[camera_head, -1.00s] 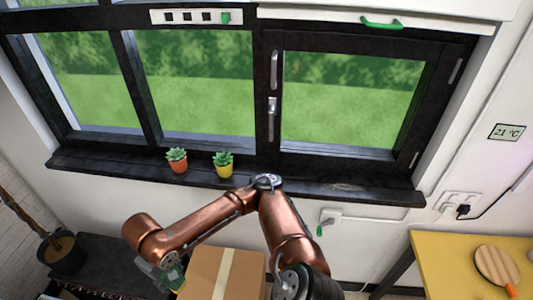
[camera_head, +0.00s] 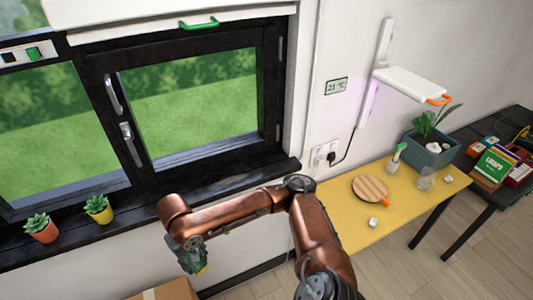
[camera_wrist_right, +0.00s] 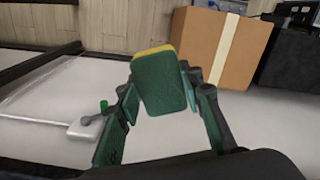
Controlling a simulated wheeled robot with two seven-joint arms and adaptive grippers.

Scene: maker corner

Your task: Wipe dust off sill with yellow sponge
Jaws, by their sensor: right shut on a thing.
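The yellow sponge (camera_wrist_right: 163,82) is in my right gripper (camera_head: 194,260). In the right wrist view it shows a dark green face and a thin yellow edge, between the two fingers. In the head view only a small bit of it shows at the fingertips. The black window sill (camera_head: 140,214) runs under the window from the left edge to the wall corner. My right gripper is in front of and below the sill, apart from it. My right arm covers part of the sill, and I cannot make out the dust. My left gripper is not in view.
Two potted succulents, one orange (camera_head: 41,229) and one yellow (camera_head: 99,209), stand on the sill's left part. A yellow table (camera_head: 335,205) with a round wooden board (camera_head: 369,188) stands at right. A cardboard box (camera_head: 165,291) is below the gripper.

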